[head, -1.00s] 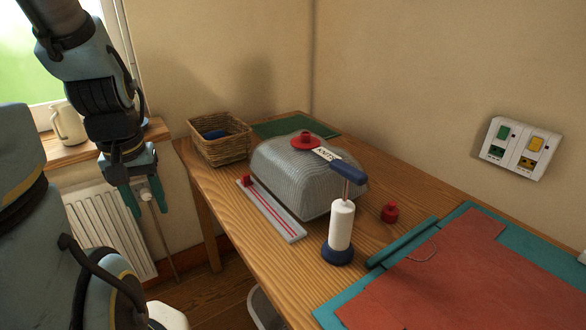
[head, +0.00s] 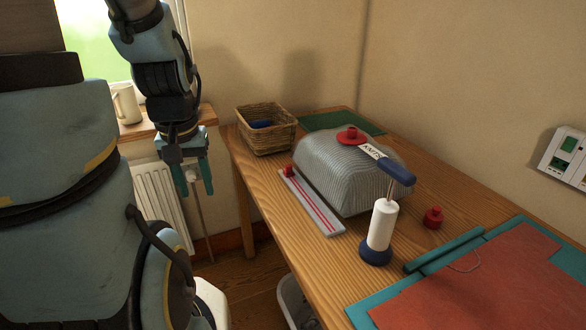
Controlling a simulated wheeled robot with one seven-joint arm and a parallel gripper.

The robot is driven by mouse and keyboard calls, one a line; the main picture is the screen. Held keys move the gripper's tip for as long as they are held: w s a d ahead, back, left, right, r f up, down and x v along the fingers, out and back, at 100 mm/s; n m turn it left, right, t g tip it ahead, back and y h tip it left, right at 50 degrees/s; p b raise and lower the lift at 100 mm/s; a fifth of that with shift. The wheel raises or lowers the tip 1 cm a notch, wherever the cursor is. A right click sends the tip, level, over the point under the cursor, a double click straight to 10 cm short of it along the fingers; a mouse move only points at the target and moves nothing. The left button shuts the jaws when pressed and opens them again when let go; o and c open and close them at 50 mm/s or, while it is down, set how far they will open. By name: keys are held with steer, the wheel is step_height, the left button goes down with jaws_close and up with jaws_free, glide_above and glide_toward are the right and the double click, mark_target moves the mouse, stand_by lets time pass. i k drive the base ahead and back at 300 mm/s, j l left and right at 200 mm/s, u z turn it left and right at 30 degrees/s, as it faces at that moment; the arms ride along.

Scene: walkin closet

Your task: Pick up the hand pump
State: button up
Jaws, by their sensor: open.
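The hand pump (head: 382,225) stands upright on the wooden table, near its front edge. It has a white cylinder, a dark blue round base, a thin metal rod and a dark blue handle (head: 397,172) at the top. The handle overlaps the grey ribbed bag behind it in this view. My gripper (head: 197,182) hangs pointing down left of the table, its two teal fingers apart and empty.
A grey ribbed bag (head: 335,182) labelled KNITS has a red valve cap on top. A ruler-like strip (head: 312,204), wicker basket (head: 266,143), red cap (head: 433,217) and teal mat (head: 372,315) with red cloth (head: 480,290) share the table (head: 255,180). A radiator (head: 160,205) stands behind my gripper.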

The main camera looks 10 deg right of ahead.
mark_target(376, 249)
steer(key=k+l+u, duration=0.15)
steer(key=k+u, duration=0.2)
steer(key=k, duration=0.2)
steer(key=k+u, duration=0.35)
steer(key=k, duration=0.15)
steer(key=k+j+u, duration=0.15)
steer(key=k+u, duration=0.25)
steer(key=k, duration=0.15)
